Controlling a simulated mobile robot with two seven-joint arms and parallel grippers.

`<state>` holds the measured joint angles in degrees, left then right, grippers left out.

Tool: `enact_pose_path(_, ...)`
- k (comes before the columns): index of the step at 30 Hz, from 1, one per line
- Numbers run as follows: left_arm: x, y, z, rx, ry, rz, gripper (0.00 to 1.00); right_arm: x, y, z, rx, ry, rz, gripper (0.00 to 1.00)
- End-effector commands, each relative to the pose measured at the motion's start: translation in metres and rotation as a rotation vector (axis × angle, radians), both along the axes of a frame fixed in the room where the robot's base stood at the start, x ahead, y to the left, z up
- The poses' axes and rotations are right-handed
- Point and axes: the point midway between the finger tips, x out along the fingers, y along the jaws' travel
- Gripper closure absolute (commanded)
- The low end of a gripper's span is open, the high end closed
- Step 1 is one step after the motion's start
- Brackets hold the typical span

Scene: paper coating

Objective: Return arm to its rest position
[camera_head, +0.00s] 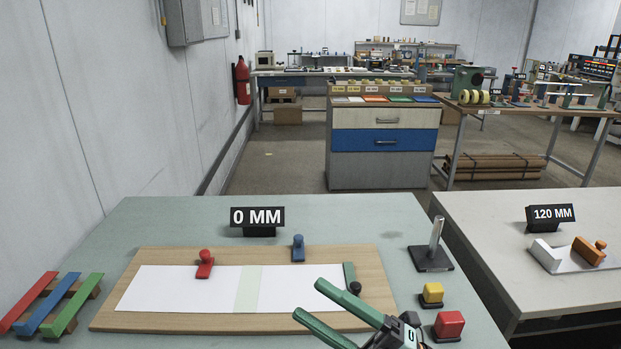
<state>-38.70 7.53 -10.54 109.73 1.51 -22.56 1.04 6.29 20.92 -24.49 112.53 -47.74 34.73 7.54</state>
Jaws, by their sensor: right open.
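My right gripper (318,301) comes in from the bottom of the head view. Its two green fingers are spread apart with nothing between them. It appears above the lower right part of a wooden board (190,256). A white paper sheet (180,288) with a pale green band (248,288) lies on the board. A dark green bar with a black knob (351,280) sits at the paper's right end, close to the fingers. My left gripper is out of view.
Red, blue and green bars (50,302) lie on a rack at the left. A metal post on a black base (433,250), a yellow block (432,293) and a red block (448,324) stand at right. A "0 MM" sign (257,219) stands behind. A second table (490,220) is beyond a gap.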

Motion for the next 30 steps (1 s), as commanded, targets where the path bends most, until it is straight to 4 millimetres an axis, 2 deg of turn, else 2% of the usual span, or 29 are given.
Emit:
enact_pose_path(3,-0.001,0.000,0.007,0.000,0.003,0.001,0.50,0.030,-0.041,-0.048,0.192,0.367,-0.207,0.37)
enact_pose_path(5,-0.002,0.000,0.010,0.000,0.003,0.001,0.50,0.037,-0.064,-0.085,0.269,0.559,-0.315,0.37)
enact_pose_path(7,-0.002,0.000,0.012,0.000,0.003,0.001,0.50,0.036,-0.088,-0.134,0.338,0.774,-0.433,0.37)
enact_pose_path(10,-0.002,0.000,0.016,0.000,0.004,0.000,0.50,0.016,-0.115,-0.203,0.405,1.057,-0.575,0.37)
enact_pose_path(12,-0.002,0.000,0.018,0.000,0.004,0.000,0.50,-0.008,-0.129,-0.247,0.437,1.238,-0.662,0.37)
enact_pose_path(16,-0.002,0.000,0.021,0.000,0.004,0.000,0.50,-0.060,-0.144,-0.311,0.472,1.519,-0.781,0.37)
enact_pose_path(18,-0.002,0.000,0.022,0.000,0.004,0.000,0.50,-0.085,-0.148,-0.333,0.480,1.629,-0.824,0.37)
enact_pose_path(22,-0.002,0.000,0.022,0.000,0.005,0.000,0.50,-0.115,-0.151,-0.356,0.489,1.753,-0.869,0.37)
enact_pose_path(25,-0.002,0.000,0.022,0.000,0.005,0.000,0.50,-0.124,-0.151,-0.362,0.491,1.789,-0.880,0.37)
enact_pose_path(30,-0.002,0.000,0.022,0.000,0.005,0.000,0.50,-0.124,-0.151,-0.363,0.490,1.792,-0.881,0.37)
